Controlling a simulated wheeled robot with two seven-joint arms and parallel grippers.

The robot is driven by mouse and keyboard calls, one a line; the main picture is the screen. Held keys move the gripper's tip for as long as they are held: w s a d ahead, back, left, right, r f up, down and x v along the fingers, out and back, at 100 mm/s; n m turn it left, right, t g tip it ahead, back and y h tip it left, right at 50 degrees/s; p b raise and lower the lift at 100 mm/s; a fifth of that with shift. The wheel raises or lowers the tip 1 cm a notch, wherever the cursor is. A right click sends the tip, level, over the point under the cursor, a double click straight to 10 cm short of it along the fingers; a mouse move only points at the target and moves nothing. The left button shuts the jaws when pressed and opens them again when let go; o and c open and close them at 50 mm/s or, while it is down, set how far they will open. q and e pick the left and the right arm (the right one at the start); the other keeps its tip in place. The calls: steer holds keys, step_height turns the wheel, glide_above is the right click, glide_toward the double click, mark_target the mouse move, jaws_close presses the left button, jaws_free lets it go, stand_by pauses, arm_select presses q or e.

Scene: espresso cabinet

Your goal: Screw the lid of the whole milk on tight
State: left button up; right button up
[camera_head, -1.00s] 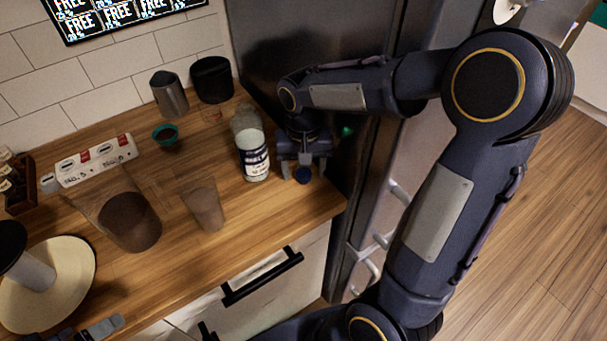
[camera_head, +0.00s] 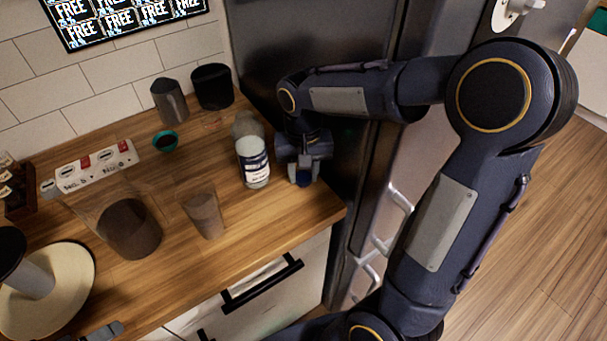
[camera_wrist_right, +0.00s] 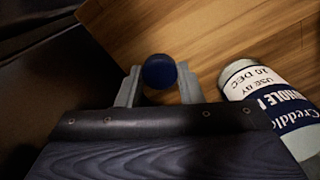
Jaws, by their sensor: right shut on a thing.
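The whole milk bottle (camera_head: 253,160) stands upright on the wooden counter near its right end. It is translucent, with a white and dark blue label. It shows in the right wrist view (camera_wrist_right: 290,120) at the right, with its top out of frame. My right gripper (camera_head: 303,173) is just right of the bottle, low over the counter. Its fingers (camera_wrist_right: 159,85) are shut on a round dark blue lid (camera_wrist_right: 159,71). The lid also shows in the head view (camera_head: 305,182), apart from the bottle.
A tall dark fridge (camera_head: 300,45) stands close behind and right of my right gripper. A clear tumbler (camera_head: 204,215) and a larger brown-filled container (camera_head: 130,229) stand left of the bottle. A metal jug (camera_head: 169,101), black cup (camera_head: 212,87) and green bowl (camera_head: 165,141) are behind.

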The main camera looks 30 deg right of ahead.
steer(key=s+a+r, duration=0.5)
steer(key=s+r, duration=0.7)
steer(key=s, duration=0.1)
steer(key=shift+a+b, duration=0.15)
steer(key=shift+b, duration=0.25)
steer(key=shift+f, duration=0.1)
